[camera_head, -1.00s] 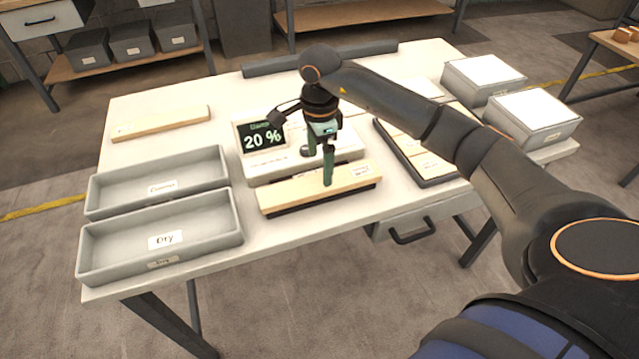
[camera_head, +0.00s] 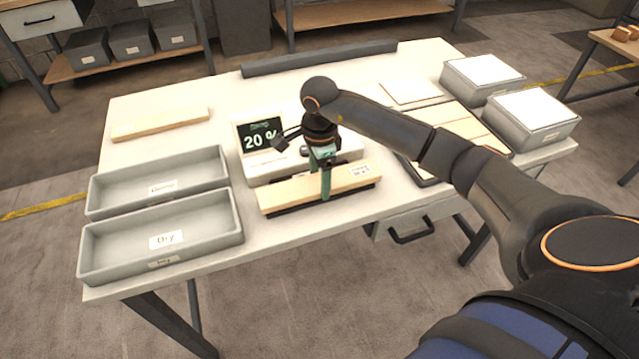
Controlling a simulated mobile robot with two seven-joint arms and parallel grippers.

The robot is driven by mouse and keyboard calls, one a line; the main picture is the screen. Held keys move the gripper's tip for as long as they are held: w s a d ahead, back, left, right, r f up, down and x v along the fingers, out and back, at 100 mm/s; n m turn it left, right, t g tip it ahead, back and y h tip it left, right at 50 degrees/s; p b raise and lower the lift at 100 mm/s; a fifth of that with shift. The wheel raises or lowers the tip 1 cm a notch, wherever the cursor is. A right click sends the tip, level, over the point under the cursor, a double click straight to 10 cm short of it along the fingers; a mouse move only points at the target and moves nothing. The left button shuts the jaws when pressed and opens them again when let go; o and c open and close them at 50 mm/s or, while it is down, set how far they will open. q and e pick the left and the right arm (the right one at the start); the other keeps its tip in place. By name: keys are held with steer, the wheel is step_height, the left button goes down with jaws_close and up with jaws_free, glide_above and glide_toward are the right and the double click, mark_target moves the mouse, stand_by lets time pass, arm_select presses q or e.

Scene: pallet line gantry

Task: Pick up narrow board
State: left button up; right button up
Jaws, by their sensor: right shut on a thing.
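A narrow pale wooden board (camera_head: 292,190) with a small white label near its right end lies along a dark base at the front middle of the table. My right gripper (camera_head: 325,190) points down from above and is shut on this board near its middle, with one green finger showing on the near side. The far finger is hidden. I cannot tell a gap between the board and the dark base beneath it. My left gripper is not in view.
A meter (camera_head: 262,140) reading 20 % stands just behind the board. Two grey trays, one labelled Dry (camera_head: 120,258), are at the left. Another board (camera_head: 160,123) lies behind them. More boards (camera_head: 455,118) and white-topped boxes (camera_head: 530,115) are at the right.

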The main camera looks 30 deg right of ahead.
jaws_close()
steer(key=shift+r, duration=0.15)
